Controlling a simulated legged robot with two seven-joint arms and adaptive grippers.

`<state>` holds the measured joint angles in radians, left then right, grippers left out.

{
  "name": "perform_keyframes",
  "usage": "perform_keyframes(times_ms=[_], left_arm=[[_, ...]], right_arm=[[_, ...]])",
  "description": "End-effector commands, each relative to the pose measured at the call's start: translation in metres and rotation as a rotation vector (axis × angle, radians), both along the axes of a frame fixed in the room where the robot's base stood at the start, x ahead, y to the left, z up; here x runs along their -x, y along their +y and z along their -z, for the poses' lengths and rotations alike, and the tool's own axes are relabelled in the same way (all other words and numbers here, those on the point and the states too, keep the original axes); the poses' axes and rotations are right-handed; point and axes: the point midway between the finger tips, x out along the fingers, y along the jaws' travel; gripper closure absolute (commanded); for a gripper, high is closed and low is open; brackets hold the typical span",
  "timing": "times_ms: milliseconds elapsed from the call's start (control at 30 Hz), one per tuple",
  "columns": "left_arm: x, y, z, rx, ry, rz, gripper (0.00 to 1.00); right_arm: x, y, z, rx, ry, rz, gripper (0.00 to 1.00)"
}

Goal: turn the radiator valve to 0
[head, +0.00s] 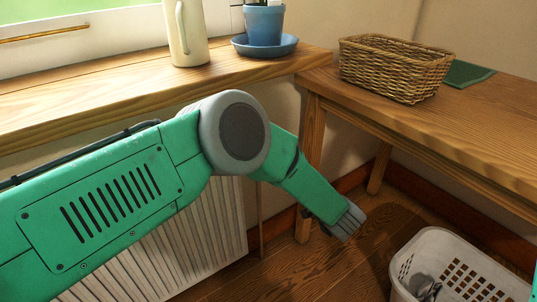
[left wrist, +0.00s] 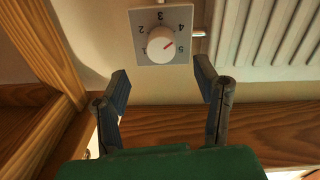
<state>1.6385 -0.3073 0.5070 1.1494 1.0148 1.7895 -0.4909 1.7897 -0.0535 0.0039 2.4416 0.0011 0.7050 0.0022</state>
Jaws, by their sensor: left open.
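The radiator valve is a round white knob (left wrist: 160,45) with a red pointer, on a pale square plate (left wrist: 140,19) with numbers around it. The picture is upside down there; the pointer is directed close to the 5, and no 0 is readable. My left gripper (left wrist: 163,82) is open and empty, its two dark fingers apart just short of the plate, not touching the knob. The white radiator (left wrist: 270,30) is beside the plate; it also shows in the head view (head: 185,245), partly behind my left arm. The valve is not visible in the head view. My right gripper is not in view.
A wooden sill (head: 120,95) above the radiator bears a cream jug (head: 188,35) and a blue pot (head: 264,24) on a saucer. A wooden table (head: 470,120) with a wicker basket (head: 395,68) stands at right. A white laundry basket (head: 455,265) stands on the floor.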

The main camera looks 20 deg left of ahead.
Motion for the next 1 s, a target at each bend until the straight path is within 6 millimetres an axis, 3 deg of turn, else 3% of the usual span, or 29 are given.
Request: perform_keyframes(times_ms=[100,300,500,833,1000], left_arm=[[-0.018,0.023,0.003,0.000,-0.001,-0.003,0.44],[-0.041,0.047,0.001,-0.005,-0.002,0.000,0.44],[-0.053,0.060,0.000,-0.005,0.000,0.001,0.44],[-0.056,0.066,-0.001,-0.002,-0.001,0.002,0.44],[-0.055,0.064,-0.001,-0.005,0.000,0.001,0.93]], right_arm=[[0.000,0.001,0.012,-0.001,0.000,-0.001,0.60],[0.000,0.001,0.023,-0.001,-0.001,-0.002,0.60],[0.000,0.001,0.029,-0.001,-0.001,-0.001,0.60],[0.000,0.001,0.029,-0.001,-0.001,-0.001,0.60],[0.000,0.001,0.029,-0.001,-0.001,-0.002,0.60]])
